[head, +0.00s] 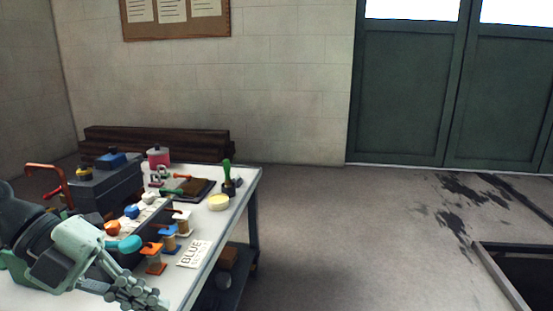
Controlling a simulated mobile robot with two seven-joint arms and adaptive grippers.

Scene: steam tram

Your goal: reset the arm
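My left arm comes in from the left edge. Its pale green-grey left gripper (138,293) hangs over the near part of the white table (203,290) and points down and to the right. Its fingers lie close together in this view, and I cannot tell whether they are shut. I see nothing clearly held in it. The gripper and arm hide part of the tabletop. My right gripper is not in view.
Beside the gripper are a teal knob (131,244), several coloured spools and a card reading BLUE (194,254). A dark box (104,186) and a green-handled brush (228,178) stand farther back. Open floor lies right, with a pit edge (497,277).

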